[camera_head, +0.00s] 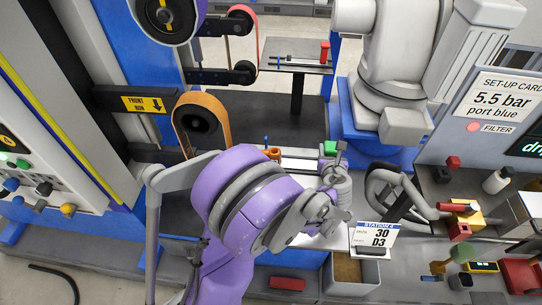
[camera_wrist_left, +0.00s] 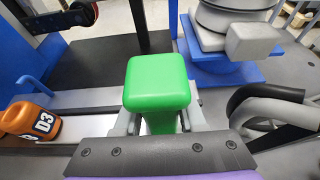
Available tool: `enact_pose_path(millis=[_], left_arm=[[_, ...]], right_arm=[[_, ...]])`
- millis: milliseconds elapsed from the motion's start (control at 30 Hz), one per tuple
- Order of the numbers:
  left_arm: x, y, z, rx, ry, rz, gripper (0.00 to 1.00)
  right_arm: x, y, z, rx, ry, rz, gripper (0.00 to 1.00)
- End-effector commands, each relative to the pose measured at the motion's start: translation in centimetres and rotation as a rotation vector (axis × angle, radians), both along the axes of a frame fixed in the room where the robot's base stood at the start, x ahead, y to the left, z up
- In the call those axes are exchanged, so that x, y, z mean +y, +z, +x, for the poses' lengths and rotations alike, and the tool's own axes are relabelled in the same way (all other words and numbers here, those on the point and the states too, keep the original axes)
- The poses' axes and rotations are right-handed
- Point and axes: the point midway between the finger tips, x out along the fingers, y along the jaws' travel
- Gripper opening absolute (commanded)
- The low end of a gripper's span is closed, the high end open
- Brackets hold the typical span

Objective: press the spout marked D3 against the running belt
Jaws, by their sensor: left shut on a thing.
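The spout marked D3 (camera_wrist_left: 30,120) is orange with a black label and lies at the left of the left wrist view. In the head view a small orange thing (camera_head: 272,153) sits left of my gripper, apparently this spout. My left gripper (camera_head: 332,158) is shut on a green block (camera_head: 330,147). The block fills the middle of the left wrist view (camera_wrist_left: 158,82), between the grey fingers, apart from the spout. An orange belt (camera_head: 218,105) loops round a black wheel at left. Whether it runs cannot be told. My right gripper is not seen.
A red belt (camera_head: 234,48) is higher up. A white robot arm (camera_head: 385,75) on a blue base stands behind the block. Thick grey tubes (camera_head: 382,180) stand right of my gripper. A card (camera_head: 375,237) reading Station 4, 30, D3 stands in front.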

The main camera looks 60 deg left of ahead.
Motion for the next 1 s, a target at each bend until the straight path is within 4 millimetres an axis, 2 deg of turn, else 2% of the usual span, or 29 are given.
enact_pose_path(millis=[300,1000], left_arm=[[1.0,0.0,-1.2,0.001,0.001,0.002,0.00],[1.1,0.0,-1.3,0.000,0.001,0.001,0.00]], right_arm=[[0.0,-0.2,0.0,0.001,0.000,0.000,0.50],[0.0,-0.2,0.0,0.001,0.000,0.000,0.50]])
